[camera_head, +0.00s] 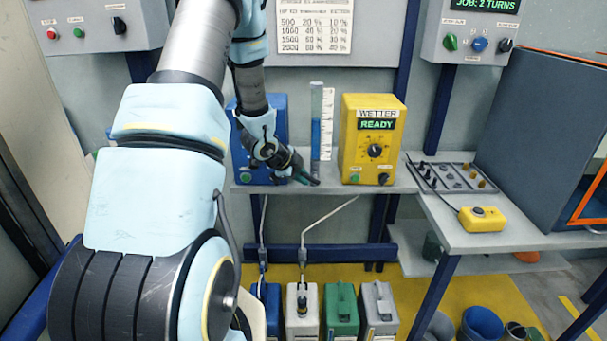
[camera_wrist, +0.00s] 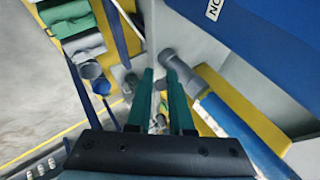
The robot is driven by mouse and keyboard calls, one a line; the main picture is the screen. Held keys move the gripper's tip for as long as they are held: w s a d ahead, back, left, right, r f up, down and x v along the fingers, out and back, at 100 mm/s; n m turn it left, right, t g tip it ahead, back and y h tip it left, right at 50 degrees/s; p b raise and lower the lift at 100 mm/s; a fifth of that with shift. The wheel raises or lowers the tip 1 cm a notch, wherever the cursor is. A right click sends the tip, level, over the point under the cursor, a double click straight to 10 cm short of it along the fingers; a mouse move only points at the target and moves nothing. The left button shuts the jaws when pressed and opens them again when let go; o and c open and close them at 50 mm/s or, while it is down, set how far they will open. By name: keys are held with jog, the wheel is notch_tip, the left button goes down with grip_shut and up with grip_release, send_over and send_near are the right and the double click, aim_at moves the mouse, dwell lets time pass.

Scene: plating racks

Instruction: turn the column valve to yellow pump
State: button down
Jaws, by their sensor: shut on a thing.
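The clear column (camera_head: 316,128) with blue liquid stands upright between the blue pump box (camera_head: 278,112) and the yellow pump box (camera_head: 347,130). The yellow box is labelled WETTER and its display reads READY. My gripper (camera_head: 308,180) is at the column's foot, in front of the blue box. In the wrist view, its green fingers (camera_wrist: 166,105) are close together, with a grey cylindrical fitting (camera_wrist: 184,78) at their tips. My gripper is shut on the column valve, whose handle is mostly hidden by the fingers. I cannot tell which way the valve points.
A white scale (camera_head: 328,125) stands beside the column. A rack (camera_head: 450,176) and a yellow pendant box (camera_head: 482,218) lie on the right bench. Several canisters (camera_head: 341,312) stand below the shelf. The shelf in front of the yellow box is mostly clear.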

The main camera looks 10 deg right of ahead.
jog(key=shift+w, duration=0.1)
dwell(0.3)
jog(key=c, duration=0.8)
grip_release()
jog(key=shift+c, duration=0.2)
jog(key=v, duration=1)
jog(key=shift+s+a+r+b, duration=0.15)
jog(key=shift+s+a+b, duration=0.1)
jog(key=shift+s+b, duration=0.05)
